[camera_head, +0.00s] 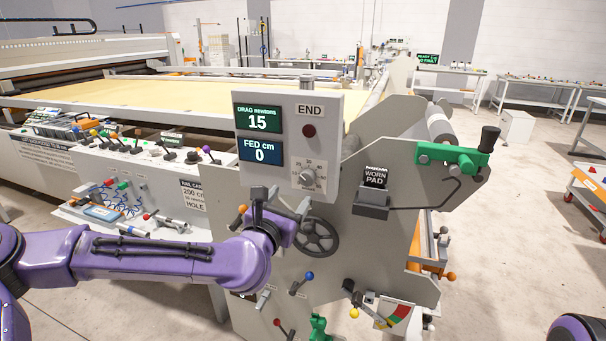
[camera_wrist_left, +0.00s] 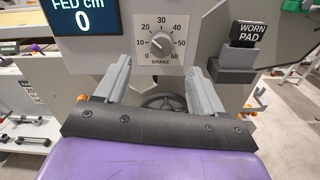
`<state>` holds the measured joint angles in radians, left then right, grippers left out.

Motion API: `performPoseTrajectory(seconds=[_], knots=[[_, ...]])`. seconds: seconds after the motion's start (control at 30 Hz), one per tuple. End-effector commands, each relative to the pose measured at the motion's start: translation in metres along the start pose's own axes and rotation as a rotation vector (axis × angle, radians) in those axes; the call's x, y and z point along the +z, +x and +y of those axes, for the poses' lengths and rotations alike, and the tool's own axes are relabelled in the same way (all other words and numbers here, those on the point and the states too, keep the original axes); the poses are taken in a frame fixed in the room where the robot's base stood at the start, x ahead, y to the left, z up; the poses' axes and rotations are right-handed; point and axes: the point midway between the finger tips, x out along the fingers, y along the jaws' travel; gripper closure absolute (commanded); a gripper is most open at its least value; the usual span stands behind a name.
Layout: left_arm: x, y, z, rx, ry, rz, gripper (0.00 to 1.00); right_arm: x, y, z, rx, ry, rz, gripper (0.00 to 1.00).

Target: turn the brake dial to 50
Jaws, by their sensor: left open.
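The brake dial (camera_head: 307,176) is a small round grey knob on a white scale plate, low on the light grey control box. In the left wrist view the dial (camera_wrist_left: 161,42) has marks from 0 to 60 and the word BRAKE below it. Its pointer seems to lean to the upper left, but its exact mark is hard to read. My left gripper (camera_head: 281,199) is open and empty, just below and in front of the dial. In the left wrist view its fingers (camera_wrist_left: 160,72) stand apart, one on each side below the dial. My right gripper is out of view.
The green screen (camera_head: 257,118) reads DRAG newtons 15 and the blue screen (camera_head: 261,151) reads FED cm 0. A dark handwheel (camera_head: 317,236) sits below the box. A WORN PAD sign (camera_head: 376,177) and a green crank arm (camera_head: 452,156) stand to the right.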

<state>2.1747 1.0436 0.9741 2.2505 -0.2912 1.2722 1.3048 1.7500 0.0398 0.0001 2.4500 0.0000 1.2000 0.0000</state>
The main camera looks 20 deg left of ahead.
Motion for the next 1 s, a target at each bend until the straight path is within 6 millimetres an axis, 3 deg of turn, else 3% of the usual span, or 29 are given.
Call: performPoseTrajectory(seconds=[0.4, 0.57, 0.8, 0.97, 1.0], knots=[[-0.001, 0.084, -0.002, -0.003, 0.007, 0.007, 0.31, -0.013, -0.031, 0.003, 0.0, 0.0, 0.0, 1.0], [-0.003, 0.097, -0.002, -0.004, 0.007, 0.006, 0.31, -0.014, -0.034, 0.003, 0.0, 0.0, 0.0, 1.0], [-0.004, 0.098, -0.003, -0.004, 0.006, 0.006, 0.31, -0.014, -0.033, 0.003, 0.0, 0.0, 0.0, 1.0], [-0.004, 0.098, -0.002, -0.004, 0.007, 0.006, 0.83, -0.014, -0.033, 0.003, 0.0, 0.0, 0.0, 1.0], [-0.004, 0.098, -0.002, -0.004, 0.007, 0.006, 0.88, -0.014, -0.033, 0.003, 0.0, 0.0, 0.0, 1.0]])
